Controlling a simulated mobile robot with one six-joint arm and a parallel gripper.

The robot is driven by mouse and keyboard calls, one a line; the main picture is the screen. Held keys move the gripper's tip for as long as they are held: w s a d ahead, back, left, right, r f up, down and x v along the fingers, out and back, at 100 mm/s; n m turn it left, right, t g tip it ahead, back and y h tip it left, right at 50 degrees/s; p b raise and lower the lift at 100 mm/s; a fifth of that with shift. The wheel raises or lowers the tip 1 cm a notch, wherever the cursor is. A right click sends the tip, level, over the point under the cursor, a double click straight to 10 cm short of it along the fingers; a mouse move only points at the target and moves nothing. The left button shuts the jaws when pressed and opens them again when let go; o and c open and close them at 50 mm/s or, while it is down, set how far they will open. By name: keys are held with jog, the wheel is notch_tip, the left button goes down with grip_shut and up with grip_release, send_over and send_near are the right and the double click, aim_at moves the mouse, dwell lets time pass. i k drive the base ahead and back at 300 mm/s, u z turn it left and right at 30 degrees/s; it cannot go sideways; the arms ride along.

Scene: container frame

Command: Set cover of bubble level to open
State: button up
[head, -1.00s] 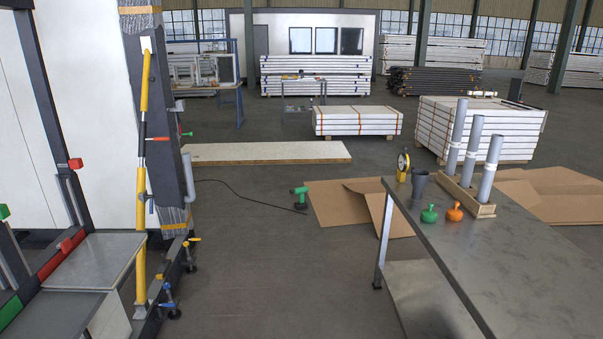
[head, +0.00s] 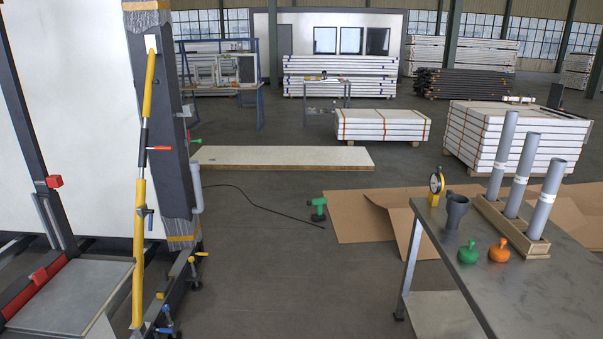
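No bubble level can be made out for certain. A small yellow device with a round dark-rimmed face (head: 436,188) stands upright at the left back edge of the metal table (head: 470,262). It may be the level, but it is too small to tell, and I cannot tell whether it has a cover or how one stands. My gripper is not in view.
The table also holds a dark cup (head: 456,211), a green knob-shaped object (head: 468,252), an orange one (head: 499,251) and grey tubes in a wooden holder (head: 519,240). A yellow brace (head: 139,235) stands left. Between lies open floor (head: 290,285) with a green drill (head: 318,208).

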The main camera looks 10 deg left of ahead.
aim_at(168, 281)
jog(key=u, duration=0.4)
jog(key=i, duration=1.55)
jog(key=u, duration=0.75)
jog(key=i, duration=0.85)
jog(key=u, duration=0.65)
jog(key=i, duration=0.85)
jog(key=u, duration=0.25)
